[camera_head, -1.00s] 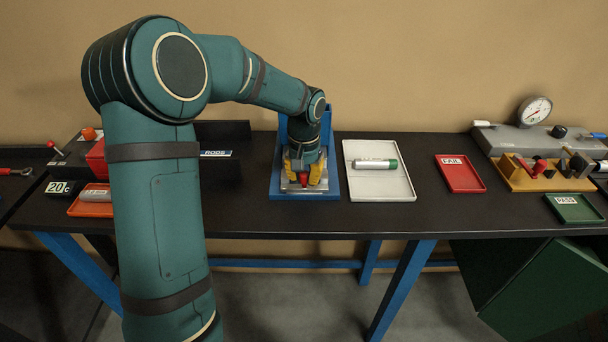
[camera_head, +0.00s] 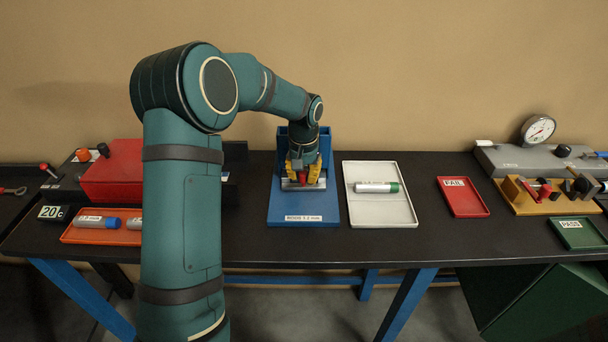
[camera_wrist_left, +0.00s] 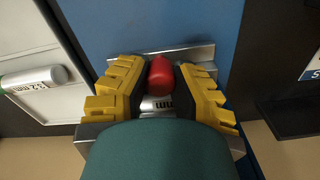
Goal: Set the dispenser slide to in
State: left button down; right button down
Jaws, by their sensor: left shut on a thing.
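The dispenser is a blue stand (camera_head: 303,208) with an upright back and a flat base, labelled on its front edge. Its metal slide (camera_head: 290,184) sits on the base near the back and carries a red knob. My left gripper (camera_head: 303,176) comes down over the slide, yellow fingers lowered. In the left wrist view the gripper (camera_wrist_left: 160,85) is closed around the red knob (camera_wrist_left: 161,77), one finger on each side. The metal slide also shows there (camera_wrist_left: 190,54), with part of a labelled cylinder under the knob. My right gripper is in no view.
A white tray (camera_head: 407,214) with a green-capped cylinder (camera_head: 377,187) stands just right of the stand. A red FAIL tray (camera_head: 474,208), a green PASS tray (camera_head: 580,246) and a gauge device (camera_head: 531,160) are farther right. An orange tray (camera_head: 75,234) with cylinders is left.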

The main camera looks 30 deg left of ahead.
pick_arm(q)
jog(key=c, duration=0.7)
grip_release()
jog(key=shift+a+f, duration=0.1)
jog(key=shift+a, duration=0.05)
jog(key=shift+c, duration=0.2)
jog(key=shift+r, duration=0.55)
notch_tip(320, 180, up, 11)
